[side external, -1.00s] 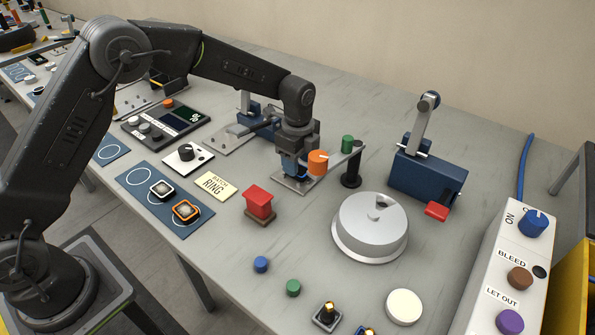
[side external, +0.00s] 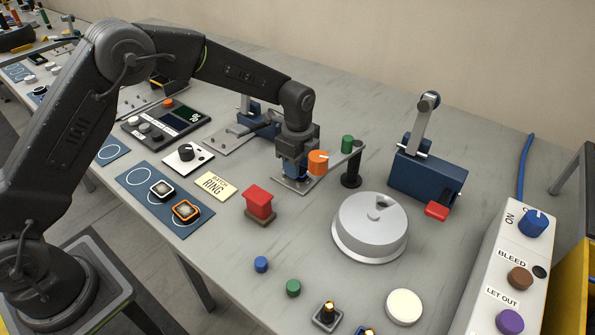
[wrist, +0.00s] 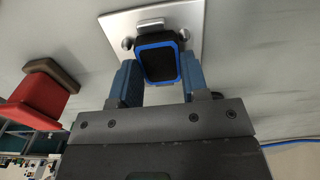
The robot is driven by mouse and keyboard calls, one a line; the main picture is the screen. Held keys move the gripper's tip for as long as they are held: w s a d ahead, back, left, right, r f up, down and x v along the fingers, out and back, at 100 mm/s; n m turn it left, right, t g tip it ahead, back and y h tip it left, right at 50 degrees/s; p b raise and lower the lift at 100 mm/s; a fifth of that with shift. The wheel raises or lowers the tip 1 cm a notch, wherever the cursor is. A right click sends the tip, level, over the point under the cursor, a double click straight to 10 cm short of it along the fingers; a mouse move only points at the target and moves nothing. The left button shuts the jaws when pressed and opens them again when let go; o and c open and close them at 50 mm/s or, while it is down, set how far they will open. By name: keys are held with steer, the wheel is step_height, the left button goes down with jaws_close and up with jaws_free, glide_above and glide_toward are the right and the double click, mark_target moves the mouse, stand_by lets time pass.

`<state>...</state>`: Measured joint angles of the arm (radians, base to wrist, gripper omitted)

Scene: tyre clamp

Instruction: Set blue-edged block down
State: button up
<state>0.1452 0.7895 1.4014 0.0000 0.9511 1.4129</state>
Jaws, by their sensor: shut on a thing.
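The blue-edged block (wrist: 158,62) is dark with a bright blue rim and sits between the two blue fingers of my gripper (wrist: 161,80) in the wrist view. My gripper is shut on it. A light metal plate (wrist: 192,18) lies behind the block, with a small raised lip and round studs near the block. In the side view my gripper (side external: 294,172) points down over this plate (side external: 284,184). The block is mostly hidden there, and I cannot tell whether it touches the plate.
An orange knob (side external: 318,162) and a green-topped lever (side external: 348,145) stand close on the right. A red block (side external: 259,203) is in front, and a round silver drum (side external: 370,226) is at the right. A blue mat (side external: 141,177) holds white-edged (side external: 161,190) and orange-edged (side external: 186,210) blocks.

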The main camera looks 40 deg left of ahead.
steer(key=shift+r, duration=3.05)
